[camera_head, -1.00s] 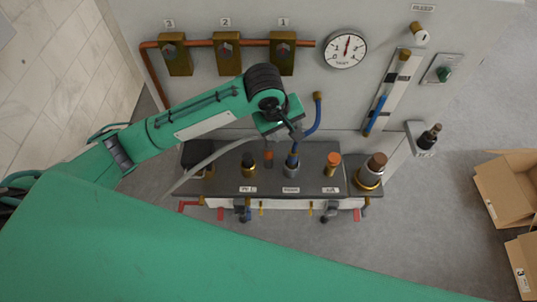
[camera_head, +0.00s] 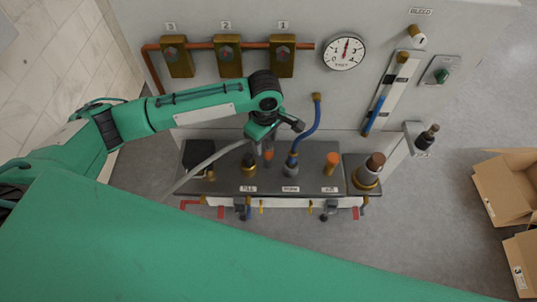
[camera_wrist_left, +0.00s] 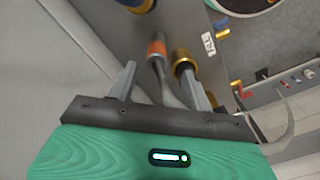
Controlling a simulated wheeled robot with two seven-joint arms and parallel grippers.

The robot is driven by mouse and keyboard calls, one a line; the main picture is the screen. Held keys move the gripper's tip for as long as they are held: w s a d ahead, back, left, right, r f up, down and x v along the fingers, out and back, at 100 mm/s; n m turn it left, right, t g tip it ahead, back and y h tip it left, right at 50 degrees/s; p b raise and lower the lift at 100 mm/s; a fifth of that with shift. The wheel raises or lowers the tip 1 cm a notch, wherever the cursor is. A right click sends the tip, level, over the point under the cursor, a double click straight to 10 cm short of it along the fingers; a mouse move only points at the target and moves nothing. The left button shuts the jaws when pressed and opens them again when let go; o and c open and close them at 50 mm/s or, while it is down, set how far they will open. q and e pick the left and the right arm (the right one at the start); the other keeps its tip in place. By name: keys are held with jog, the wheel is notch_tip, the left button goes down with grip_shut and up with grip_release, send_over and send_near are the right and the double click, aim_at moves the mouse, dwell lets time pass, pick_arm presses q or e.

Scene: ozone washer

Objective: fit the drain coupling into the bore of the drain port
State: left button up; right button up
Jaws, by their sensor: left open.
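My left gripper (camera_head: 285,127) is open and hangs over the back of the dark port bench. In the left wrist view its two fingers (camera_wrist_left: 158,84) stand apart, with an orange-banded coupling (camera_wrist_left: 156,47) beyond the gap; I see no grip on it. In the head view this coupling (camera_head: 268,154) is partly under the gripper. To its right, a blue-banded coupling (camera_head: 291,159) on a blue hose stands at the middle grey port (camera_head: 290,171). My right gripper is out of view.
The FILL port (camera_head: 248,170) has a brass ring and stands close to the gripper. An orange-topped fitting (camera_head: 332,159) and a large brass-ringed fitting (camera_head: 368,170) stand to the right. A grey hose (camera_head: 205,164) crosses the bench's left end. Brass valves (camera_head: 228,57) line the wall.

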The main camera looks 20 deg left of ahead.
aim_at(269, 147)
pick_arm(q)
jog(key=f, duration=0.1)
jog(key=f+p, duration=0.1)
jog(key=f, duration=0.2)
jog(key=shift+w+d+f, duration=0.15)
jog(key=shift+d+f, duration=0.15)
jog(key=shift+d, duration=0.1)
jog(key=shift+f, duration=0.55)
grip_shut()
